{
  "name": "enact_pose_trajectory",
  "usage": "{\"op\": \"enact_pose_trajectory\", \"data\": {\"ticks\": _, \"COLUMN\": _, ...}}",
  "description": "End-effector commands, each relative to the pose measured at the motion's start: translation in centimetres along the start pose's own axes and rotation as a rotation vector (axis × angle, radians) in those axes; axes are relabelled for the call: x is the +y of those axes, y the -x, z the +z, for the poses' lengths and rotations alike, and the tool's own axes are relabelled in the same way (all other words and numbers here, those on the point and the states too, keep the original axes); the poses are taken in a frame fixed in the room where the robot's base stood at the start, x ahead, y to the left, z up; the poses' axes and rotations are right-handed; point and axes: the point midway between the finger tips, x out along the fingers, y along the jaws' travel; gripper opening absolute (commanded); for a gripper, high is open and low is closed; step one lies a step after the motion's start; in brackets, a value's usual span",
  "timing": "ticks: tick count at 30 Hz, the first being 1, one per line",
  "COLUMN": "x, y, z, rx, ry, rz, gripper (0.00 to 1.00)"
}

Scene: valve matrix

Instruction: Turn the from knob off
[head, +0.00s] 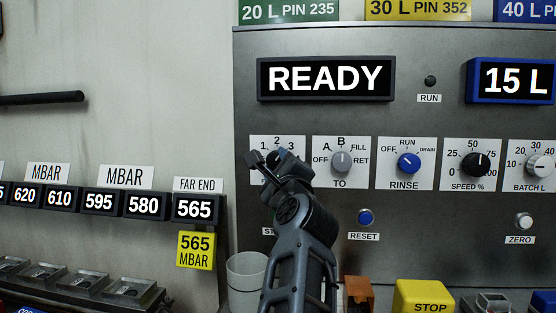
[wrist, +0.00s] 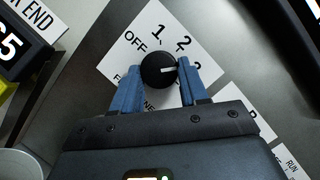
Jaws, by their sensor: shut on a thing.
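The from knob (wrist: 158,72) is round and black with a white pointer line, on a white plate (wrist: 118,62) lettered OFF, 1, 2 and 3. In the wrist view its line points right, toward the 3. My gripper (wrist: 159,66) has its two blue fingers on either side of the knob, shut on it. In the head view my gripper (head: 270,166) covers most of the knob and the lower part of its plate (head: 297,144); the 1, 2 and 3 show above.
The grey TO knob (head: 342,161) is close on the right, then the blue RINSE knob (head: 408,163) and black SPEED knob (head: 475,164). A READY display (head: 326,79) is above. A white cup (head: 246,285) and yellow STOP block (head: 424,298) stand below.

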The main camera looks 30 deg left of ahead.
Motion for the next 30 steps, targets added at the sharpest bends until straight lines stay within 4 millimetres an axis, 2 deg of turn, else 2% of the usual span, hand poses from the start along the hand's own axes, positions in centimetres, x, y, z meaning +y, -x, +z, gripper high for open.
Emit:
{"op": "enact_pose_trajectory", "data": {"ticks": 5, "x": -0.61, "y": -0.11, "z": 0.21, "rx": 0.002, "ry": 0.140, "rz": 0.060, "gripper": 0.13}}
{"op": "enact_pose_trajectory", "data": {"ticks": 30, "x": -1.09, "y": -0.23, "z": 0.63, "rx": -0.001, "ry": 0.878, "rz": 0.369, "gripper": 0.13}}
